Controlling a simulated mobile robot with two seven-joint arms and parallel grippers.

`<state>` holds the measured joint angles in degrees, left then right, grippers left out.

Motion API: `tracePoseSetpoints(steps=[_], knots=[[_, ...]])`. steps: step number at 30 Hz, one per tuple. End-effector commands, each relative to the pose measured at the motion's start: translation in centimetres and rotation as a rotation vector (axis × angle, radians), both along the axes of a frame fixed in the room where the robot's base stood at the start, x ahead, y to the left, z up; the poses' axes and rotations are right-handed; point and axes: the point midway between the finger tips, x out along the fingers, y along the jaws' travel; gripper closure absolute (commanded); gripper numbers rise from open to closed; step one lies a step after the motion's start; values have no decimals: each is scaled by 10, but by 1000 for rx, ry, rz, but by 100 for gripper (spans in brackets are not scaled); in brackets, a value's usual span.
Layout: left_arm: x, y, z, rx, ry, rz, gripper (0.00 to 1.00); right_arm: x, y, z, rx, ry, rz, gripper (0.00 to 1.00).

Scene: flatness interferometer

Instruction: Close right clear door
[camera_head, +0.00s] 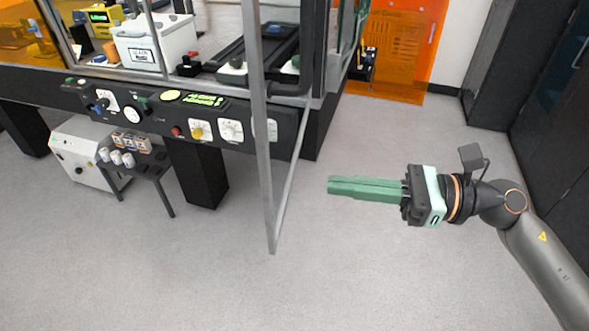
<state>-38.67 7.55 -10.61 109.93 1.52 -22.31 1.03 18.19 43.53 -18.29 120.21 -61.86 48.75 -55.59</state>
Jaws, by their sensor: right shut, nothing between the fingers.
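The right clear door (264,150) is a transparent panel in a grey metal frame. It stands swung out from the front of the interferometer enclosure, over the floor. Its lower free corner is near the middle of the picture. My right gripper (331,186) has long green fingers that lie together, with nothing between them. It points left, to the right of the door frame and apart from it in the picture. My left gripper is not in view.
The control panel (150,108) with knobs and displays runs along the enclosure's front. A small dark table (150,165) and a white box (80,150) stand below it. Dark cabinets (555,110) line the right side. An orange screen (400,50) stands behind. The grey floor in front is clear.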

Motion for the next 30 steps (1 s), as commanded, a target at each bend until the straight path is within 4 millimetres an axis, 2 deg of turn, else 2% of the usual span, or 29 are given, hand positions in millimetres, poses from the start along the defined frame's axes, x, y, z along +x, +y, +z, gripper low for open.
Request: tracePoseSetpoints(steps=[1, 6, 12, 18, 30], knots=[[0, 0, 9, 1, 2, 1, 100, 1, 12, 6, 5, -2, 3, 100], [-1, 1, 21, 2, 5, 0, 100, 8, 45, 6, 5, 1, 2, 100], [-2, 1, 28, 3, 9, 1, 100, 12, 68, 2, 2, 3, 0, 100], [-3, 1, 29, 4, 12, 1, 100, 13, 75, 0, 1, 2, -1, 100], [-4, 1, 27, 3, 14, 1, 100, 14, 75, 0, 1, 2, -3, 100]])
